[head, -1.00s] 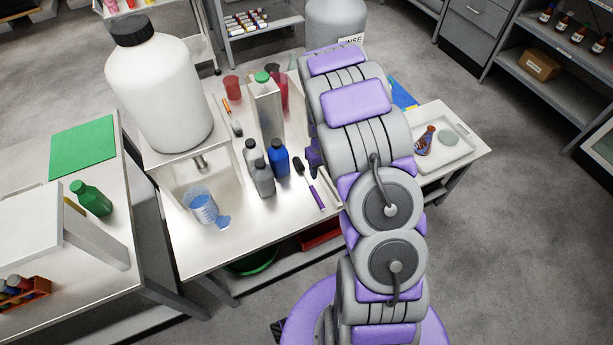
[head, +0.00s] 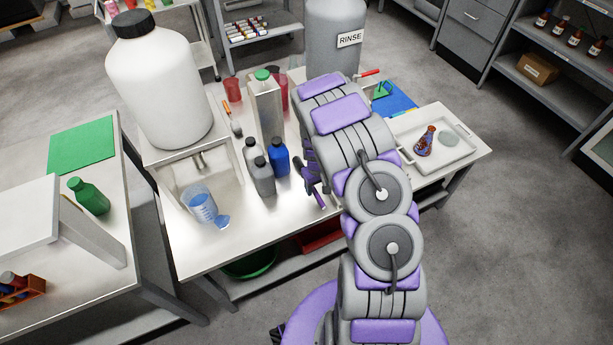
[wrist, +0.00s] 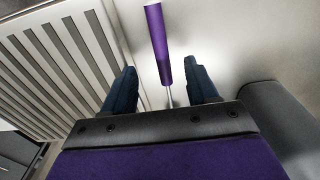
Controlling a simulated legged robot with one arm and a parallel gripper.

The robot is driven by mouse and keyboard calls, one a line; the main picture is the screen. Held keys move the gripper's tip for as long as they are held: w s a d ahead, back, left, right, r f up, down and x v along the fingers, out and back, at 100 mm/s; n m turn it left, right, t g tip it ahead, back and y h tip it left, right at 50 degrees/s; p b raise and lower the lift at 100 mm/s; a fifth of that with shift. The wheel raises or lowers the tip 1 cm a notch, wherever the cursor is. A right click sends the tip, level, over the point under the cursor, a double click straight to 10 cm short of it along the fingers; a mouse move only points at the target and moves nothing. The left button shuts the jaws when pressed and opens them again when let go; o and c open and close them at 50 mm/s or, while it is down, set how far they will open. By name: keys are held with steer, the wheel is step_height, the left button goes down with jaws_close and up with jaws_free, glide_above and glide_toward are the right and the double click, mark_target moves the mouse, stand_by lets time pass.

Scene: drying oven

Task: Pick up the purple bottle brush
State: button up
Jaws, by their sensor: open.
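The purple bottle brush (wrist: 158,45) lies on the steel bench top in the wrist view, its purple handle pointing away from me and its thin metal shaft running back between my fingers. My gripper (wrist: 160,90) is open, with one dark finger on each side of the brush's line. I cannot tell the exact height of the fingers above it. In the head view the handle end of the brush (head: 320,201) shows beside my gripper (head: 312,180); the bristle end is hidden behind my gripper.
A grey bottle (head: 263,177) and a blue bottle (head: 279,158) stand close left of my gripper. A slatted white rack (wrist: 60,65) lies left in the wrist view. A white tray (head: 462,158) holds a brown flask (head: 425,140) at right. The bench front is clear.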

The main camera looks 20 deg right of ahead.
mark_target(316, 192)
steer(key=shift+s+a+f, duration=0.35)
steer(key=shift+s+f, duration=0.05)
steer(key=shift+f, duration=0.25)
steer(key=shift+s+a+f, duration=0.3)
steer(key=shift+s+f, duration=0.05)
steer(key=shift+f, duration=0.25)
steer(key=shift+w+f, duration=0.4)
steer(key=shift+w, duration=0.1)
steer(key=shift+w+d+r, duration=0.1)
steer(key=shift+d+r, duration=0.1)
steer(key=shift+d, duration=0.05)
steer(key=shift+c, duration=0.9)
steer(key=shift+w+d+f, duration=0.1)
steer(key=shift+w+d, duration=0.1)
steer(key=shift+d, duration=0.05)
steer(key=shift+c, duration=0.8)
steer(key=shift+d, duration=0.2)
steer(key=c, duration=0.3)
steer(key=shift+w+a, duration=0.1)
steer(key=shift+a, duration=0.05)
jaws_close()
steer(key=shift+w+a, duration=0.1)
steer(key=shift+a, duration=0.15)
steer(key=shift+r, duration=0.25)
